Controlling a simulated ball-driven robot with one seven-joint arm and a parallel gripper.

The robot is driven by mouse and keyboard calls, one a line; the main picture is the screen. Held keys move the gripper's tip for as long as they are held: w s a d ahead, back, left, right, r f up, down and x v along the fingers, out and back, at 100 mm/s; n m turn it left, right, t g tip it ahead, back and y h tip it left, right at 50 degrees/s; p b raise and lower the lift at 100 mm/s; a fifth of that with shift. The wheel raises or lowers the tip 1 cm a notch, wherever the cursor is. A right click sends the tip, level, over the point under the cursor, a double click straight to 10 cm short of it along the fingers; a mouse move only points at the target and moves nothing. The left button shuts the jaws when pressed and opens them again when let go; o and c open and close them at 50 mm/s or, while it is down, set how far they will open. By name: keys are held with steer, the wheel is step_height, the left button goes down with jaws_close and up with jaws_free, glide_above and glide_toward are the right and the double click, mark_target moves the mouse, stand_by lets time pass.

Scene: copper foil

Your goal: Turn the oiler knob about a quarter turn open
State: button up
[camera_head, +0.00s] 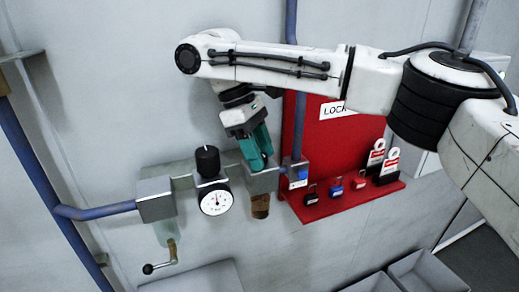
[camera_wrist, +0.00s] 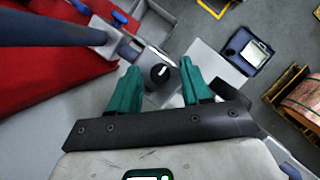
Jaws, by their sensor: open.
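The oiler (camera_head: 261,205) is the right unit of the air-line set on the wall, with a brown oil bowl under a grey block. In the wrist view its black knob (camera_wrist: 160,74), with a white mark on top, lies between my fingertips. In the head view that knob is hidden behind my gripper. My gripper (camera_head: 258,160) has teal fingers and points down over the oiler block. In the wrist view my gripper (camera_wrist: 157,68) is open, with a gap on each side of the knob. I cannot tell how far down the fingers reach.
A regulator with a black knob (camera_head: 207,161) and white gauge (camera_head: 216,202) stands just left of my gripper. A red lock board (camera_head: 330,140) with several padlocks is close on the right. A blue pipe (camera_head: 301,110) rises beside the oiler. Grey bins (camera_head: 425,272) lie below.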

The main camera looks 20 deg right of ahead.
steer(key=shift+r, duration=0.1)
steer(key=shift+r, duration=0.3)
step_height(320, 180, up, 3)
steer(key=shift+f, duration=0.2)
steer(key=s+r, duration=0.9)
steer(key=s, duration=0.5)
steer(key=shift+r, duration=0.3)
steer(key=shift+s, duration=0.1)
